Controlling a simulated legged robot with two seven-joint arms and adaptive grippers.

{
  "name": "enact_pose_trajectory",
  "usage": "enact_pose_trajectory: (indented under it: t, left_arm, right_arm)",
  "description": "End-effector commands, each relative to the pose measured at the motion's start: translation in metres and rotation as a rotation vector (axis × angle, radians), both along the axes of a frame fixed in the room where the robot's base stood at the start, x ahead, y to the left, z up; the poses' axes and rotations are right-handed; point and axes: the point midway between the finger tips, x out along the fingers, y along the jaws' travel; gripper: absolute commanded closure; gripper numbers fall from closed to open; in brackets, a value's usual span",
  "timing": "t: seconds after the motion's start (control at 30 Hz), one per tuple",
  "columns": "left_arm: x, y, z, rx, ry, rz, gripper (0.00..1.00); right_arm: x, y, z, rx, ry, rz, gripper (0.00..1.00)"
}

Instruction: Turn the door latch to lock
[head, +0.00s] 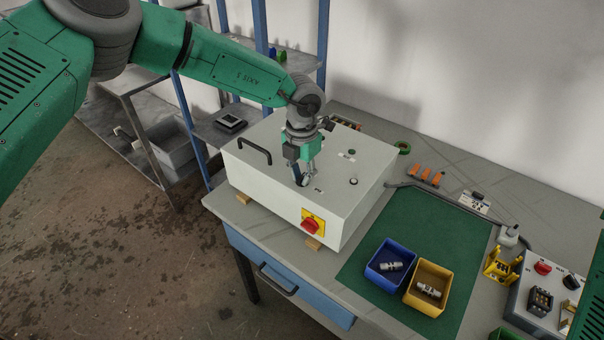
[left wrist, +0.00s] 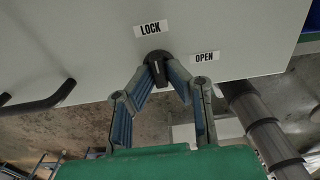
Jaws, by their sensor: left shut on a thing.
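The white cabinet (head: 270,190) lies on the bench with its door panel facing up. In the left wrist view the small black door latch (left wrist: 157,62) sits on the white panel, beside a LOCK label (left wrist: 151,28) and an OPEN label (left wrist: 205,57). My left gripper (head: 302,180) reaches down onto the panel. In the wrist view the left gripper (left wrist: 161,71) has its two fingertips shut on the latch, one on each side. In the head view the fingers mostly hide the latch. My right gripper is not in view.
A black handle (head: 256,150) stands up from the panel at the left. A red knob on a yellow plate (head: 313,222) is on the cabinet's front. A blue bin (head: 373,274) and a yellow bin (head: 420,303) stand on a green mat (head: 410,225) at the right.

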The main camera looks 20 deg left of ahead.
Motion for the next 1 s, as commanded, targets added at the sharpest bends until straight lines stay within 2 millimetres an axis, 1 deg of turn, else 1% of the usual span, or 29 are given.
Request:
enact_pose_trajectory:
  t: [0.03,0.2,0.23,0.27,0.3,0.57,0.67,0.77,0.87,1.0]
  left_arm:
    - [0.004,0.000,0.003,-0.003,-0.011,0.004,1.00]
    - [0.004,0.001,0.003,-0.003,-0.011,0.004,1.00]
    - [0.004,0.000,0.003,-0.003,-0.011,0.004,0.84]
    - [0.004,0.001,0.003,-0.003,-0.011,0.004,0.74]
    - [0.004,0.000,0.003,-0.002,-0.010,0.003,0.68]
    - [0.001,0.000,0.002,-0.001,-0.005,0.001,0.68]
    - [0.001,0.000,0.005,-0.002,-0.005,0.001,0.68]
    - [0.002,0.000,0.017,-0.001,-0.006,0.001,0.68]
    - [0.002,0.000,0.036,-0.001,-0.007,0.000,0.68]
    - [0.003,0.001,0.066,-0.003,-0.008,0.001,0.68]
  right_arm:
    - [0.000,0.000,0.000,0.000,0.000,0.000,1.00]
    - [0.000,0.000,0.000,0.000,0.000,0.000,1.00]
    - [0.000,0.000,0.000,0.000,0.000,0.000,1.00]
    - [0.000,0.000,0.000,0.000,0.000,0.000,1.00]
    - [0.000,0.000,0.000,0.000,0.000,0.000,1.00]
    - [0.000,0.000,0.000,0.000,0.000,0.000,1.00]
    - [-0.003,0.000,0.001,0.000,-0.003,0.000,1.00]
    - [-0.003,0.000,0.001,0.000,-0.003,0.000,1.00]
    - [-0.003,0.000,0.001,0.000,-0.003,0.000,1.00]
    - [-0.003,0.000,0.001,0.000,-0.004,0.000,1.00]
